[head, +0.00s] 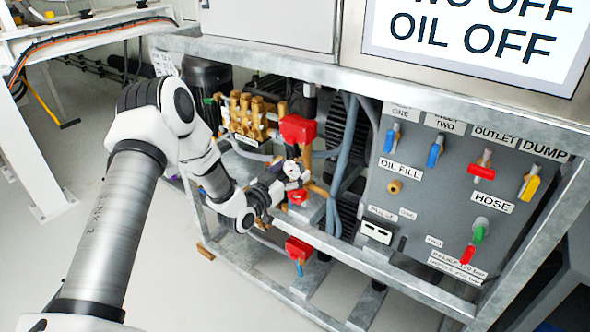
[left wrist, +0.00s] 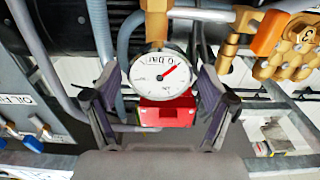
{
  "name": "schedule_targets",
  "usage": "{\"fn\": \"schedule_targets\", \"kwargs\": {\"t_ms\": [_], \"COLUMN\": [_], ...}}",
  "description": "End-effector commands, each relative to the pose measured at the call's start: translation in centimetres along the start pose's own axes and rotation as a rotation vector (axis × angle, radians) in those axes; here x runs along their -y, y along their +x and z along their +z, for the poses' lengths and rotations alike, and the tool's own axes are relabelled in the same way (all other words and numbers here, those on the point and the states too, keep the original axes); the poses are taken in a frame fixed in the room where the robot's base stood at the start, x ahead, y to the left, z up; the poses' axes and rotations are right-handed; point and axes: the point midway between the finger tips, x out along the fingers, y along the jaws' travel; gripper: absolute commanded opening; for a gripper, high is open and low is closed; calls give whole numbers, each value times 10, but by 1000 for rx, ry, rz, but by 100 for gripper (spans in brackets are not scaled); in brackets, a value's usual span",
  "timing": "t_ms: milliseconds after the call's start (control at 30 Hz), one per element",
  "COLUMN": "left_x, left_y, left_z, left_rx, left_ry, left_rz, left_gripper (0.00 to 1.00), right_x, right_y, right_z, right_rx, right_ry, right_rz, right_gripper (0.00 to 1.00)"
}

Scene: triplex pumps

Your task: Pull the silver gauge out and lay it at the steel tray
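In the head view the gauge (head: 293,170) is small and partly hidden by my gripper. My left gripper (head: 284,180) is at the gauge. In the left wrist view its two dark fingers (left wrist: 162,78) stand apart, one on each side of the dial, with a narrow gap showing. I cannot make out the steel tray in either view. My right gripper is out of view.
Brass pump parts (head: 247,115), a red block (head: 297,129) and grey hoses (head: 348,150) crowd the gauge. A grey valve panel (head: 435,195) stands to the right, and a metal frame rail (head: 370,262) runs below.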

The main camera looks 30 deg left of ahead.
Motion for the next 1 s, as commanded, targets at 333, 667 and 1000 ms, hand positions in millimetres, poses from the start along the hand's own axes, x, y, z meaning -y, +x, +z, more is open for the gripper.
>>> {"fn": "schedule_targets", "kwargs": {"t_ms": [333,667,1000], "left_x": [0,0,0], "left_y": [-1,-12,-25], "left_z": [0,-1,-1], "left_rx": [-1,0,0], "left_ry": [0,0,0], "left_rz": [0,0,-1], "left_gripper": [8,8,8], "right_x": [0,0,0], "right_y": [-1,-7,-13], "right_z": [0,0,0], "right_rx": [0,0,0], "right_ry": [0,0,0], "right_rz": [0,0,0], "right_gripper": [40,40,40]}}
